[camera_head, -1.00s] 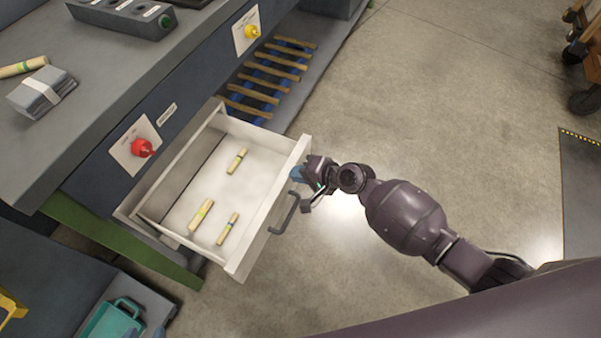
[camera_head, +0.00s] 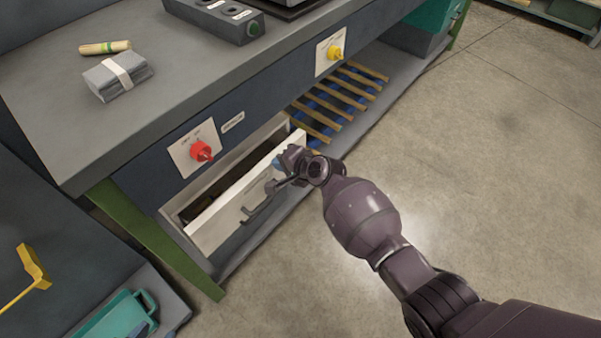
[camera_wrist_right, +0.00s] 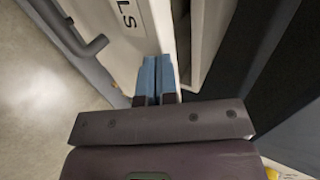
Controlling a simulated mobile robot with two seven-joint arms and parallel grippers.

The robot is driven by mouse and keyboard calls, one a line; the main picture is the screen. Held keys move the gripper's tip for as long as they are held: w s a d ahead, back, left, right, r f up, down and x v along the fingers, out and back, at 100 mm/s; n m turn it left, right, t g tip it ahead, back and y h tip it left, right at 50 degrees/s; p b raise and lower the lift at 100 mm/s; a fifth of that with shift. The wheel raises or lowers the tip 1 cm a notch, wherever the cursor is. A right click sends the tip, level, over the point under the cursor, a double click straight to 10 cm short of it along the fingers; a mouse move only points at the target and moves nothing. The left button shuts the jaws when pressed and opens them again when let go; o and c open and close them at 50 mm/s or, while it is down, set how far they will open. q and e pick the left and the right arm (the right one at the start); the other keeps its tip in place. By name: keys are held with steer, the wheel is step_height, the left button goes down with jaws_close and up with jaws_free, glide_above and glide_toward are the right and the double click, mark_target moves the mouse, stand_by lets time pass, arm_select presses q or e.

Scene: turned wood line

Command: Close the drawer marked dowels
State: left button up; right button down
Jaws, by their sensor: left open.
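My right gripper (camera_head: 279,163) is at the right end of the drawer front. Its blue fingertips (camera_wrist_right: 157,72) are together, with nothing seen between them, and appear against the panel. My left gripper is not in view.
A red knob (camera_head: 201,151) sits above the drawer and a yellow knob (camera_head: 335,52) further right. A slatted lower shelf (camera_head: 330,112) lies right of the drawer. A teal tray (camera_head: 112,318) stands at lower left. Open floor (camera_head: 480,170) lies to the right.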

mark_target(269, 156)
steer(key=a, duration=0.1)
steer(key=w+a, duration=0.1)
steer(key=w+a+b, duration=0.1)
steer(key=shift+w+a+f, duration=0.1)
steer(key=shift+f, duration=0.15)
arm_select(q)
steer(key=shift+w+d+r+m, duration=0.15)
steer(key=shift+w+d+m, duration=0.15)
steer(key=shift+w+d, duration=0.1)
arm_select(e)
steer(key=shift+w+a+r, duration=0.4)
steer(key=shift+w+a, duration=0.1)
steer(key=shift+a, duration=0.05)
arm_select(q)
steer(key=shift+s+a, duration=0.1)
arm_select(e)
steer(key=shift+r, duration=0.1)
